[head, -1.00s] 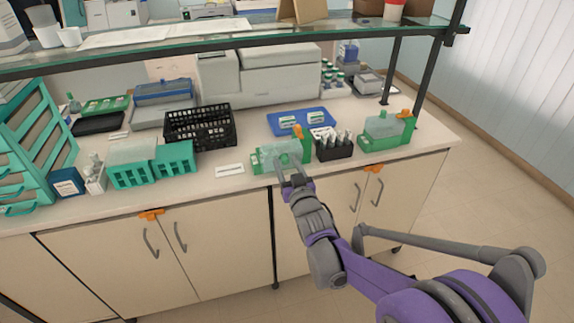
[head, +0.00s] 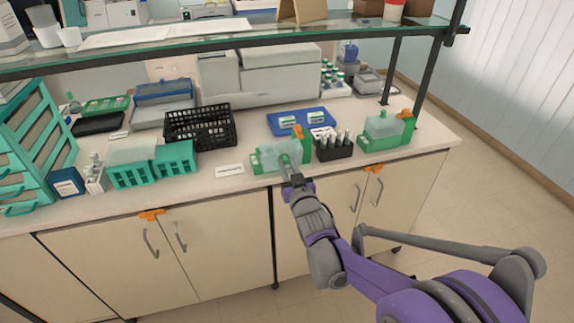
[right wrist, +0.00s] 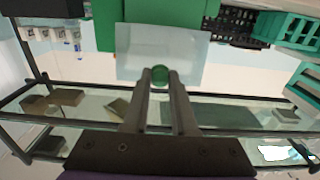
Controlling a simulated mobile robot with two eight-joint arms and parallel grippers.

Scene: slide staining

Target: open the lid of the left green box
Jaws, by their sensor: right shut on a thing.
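The left green box (head: 262,168) sits near the front edge of the counter. Its translucent lid (head: 272,157) lies over its body; the green box (right wrist: 160,18) and pale lid (right wrist: 160,50) also show in the right wrist view. My right gripper (head: 289,168) reaches in from the front. In the right wrist view, its two fingers are shut on the lid's round green knob (right wrist: 160,76). The similar right green box (head: 386,135) stands farther right, apart from the gripper. My left gripper is not in view.
A dark rack of bottles (head: 335,147) stands close to the left green box's right side. A blue tray (head: 300,121) lies behind it. A white label card (head: 230,170) is to its left. A glass shelf (head: 240,34) spans above the counter.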

